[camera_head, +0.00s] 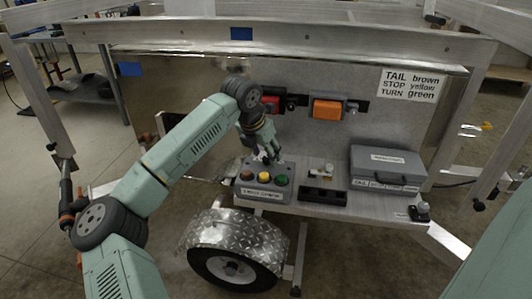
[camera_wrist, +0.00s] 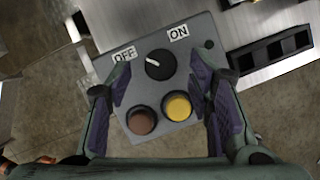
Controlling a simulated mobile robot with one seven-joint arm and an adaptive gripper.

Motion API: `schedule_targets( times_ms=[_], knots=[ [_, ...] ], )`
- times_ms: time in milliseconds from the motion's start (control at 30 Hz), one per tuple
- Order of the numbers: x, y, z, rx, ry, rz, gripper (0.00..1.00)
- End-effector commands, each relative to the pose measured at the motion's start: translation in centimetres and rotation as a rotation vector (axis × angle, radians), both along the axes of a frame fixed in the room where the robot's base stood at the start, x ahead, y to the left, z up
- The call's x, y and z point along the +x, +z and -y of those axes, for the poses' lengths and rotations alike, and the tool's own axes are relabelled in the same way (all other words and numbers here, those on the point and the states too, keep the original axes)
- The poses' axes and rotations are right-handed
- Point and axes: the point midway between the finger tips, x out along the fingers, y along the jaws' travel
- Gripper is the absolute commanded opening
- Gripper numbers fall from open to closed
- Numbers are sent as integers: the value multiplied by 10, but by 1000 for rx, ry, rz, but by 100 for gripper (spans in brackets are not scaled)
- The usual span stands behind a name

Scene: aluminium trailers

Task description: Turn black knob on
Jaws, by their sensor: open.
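The black knob (camera_wrist: 160,65) sits on a grey control box (camera_wrist: 205,45), with OFF and ON labels beside it. Its white pointer mark is angled up and left, toward the OFF label (camera_wrist: 125,54). The ON label (camera_wrist: 178,32) is up and right of the knob. My gripper (camera_wrist: 161,82) is open, with one finger on each side of the knob in the wrist view; I cannot tell whether they touch it. In the head view my gripper (camera_head: 270,155) is over the back of the control box (camera_head: 262,195) and hides the knob.
A brown button (camera_wrist: 141,120) and a yellow button (camera_wrist: 177,106) are close to the knob. A green button (camera_head: 281,180) shows in the head view. A black tray (camera_head: 323,196) and a grey case (camera_head: 388,163) stand to the right. The trailer wall is behind.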

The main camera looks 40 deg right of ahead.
Motion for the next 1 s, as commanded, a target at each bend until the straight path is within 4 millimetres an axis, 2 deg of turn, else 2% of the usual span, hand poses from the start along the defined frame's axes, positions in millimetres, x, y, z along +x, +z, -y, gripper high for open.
schedule_targets(
  times_ms=[167, 433, 1000],
  knots=[
    [1, -10, 4, 0, -1, -1, 47],
    [1, -12, 5, -1, -1, 0, 47],
    [1, -11, 5, -1, 0, -1, 9]
  ],
)
